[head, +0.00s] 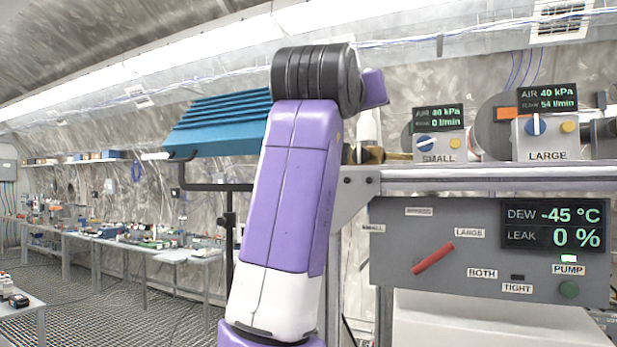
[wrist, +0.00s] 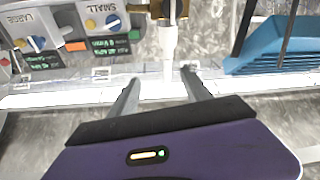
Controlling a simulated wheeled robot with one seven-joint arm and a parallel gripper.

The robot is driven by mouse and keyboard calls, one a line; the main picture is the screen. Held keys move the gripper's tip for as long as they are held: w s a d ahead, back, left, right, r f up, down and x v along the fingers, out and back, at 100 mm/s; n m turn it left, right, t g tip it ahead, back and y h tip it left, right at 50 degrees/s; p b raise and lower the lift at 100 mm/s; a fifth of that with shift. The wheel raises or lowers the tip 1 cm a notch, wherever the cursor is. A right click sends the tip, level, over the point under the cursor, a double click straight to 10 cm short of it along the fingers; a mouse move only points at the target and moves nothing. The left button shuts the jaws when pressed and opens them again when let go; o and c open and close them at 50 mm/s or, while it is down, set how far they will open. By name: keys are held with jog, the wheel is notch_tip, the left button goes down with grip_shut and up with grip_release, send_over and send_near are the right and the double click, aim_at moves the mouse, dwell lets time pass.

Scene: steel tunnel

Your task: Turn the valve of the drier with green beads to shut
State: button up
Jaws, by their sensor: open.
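No green beads can be made out in either view, so I cannot tell which drier holds them. The SMALL box (head: 437,147) has a blue knob (head: 424,141) with its white bar lying nearly level; its display reads 40 kPa and 0 l/min. The LARGE box (head: 546,139) has a blue knob (head: 535,125) with its bar upright; its display reads 54 l/min. My gripper (wrist: 161,76) is open and empty in the wrist view, its fingers either side of a white tube (wrist: 169,45) below a brass fitting (wrist: 172,9). The head view hides the fingers.
A blue ribbed object (head: 215,125) on a black stand is left. Benches (head: 120,243) line the far wall.

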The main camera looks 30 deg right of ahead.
jog(key=w+a+f+n+t+y, duration=0.1)
jog(key=w+a+f+n+t, duration=0.1)
jog(key=f, duration=0.4)
jog(key=w+a+f+n+t+y, duration=0.1)
jog(key=w+a+f+n+t, duration=0.1)
jog(key=f, duration=0.5)
jog(key=w+a+t, duration=0.1)
jog(key=a+t, duration=0.1)
jog(key=a, duration=0.1)
jog(key=shift+a+b, duration=0.25)
jog(key=shift+b, duration=0.05)
jog(key=shift+w+t+y, duration=0.1)
jog(key=shift+t+y, duration=0.2)
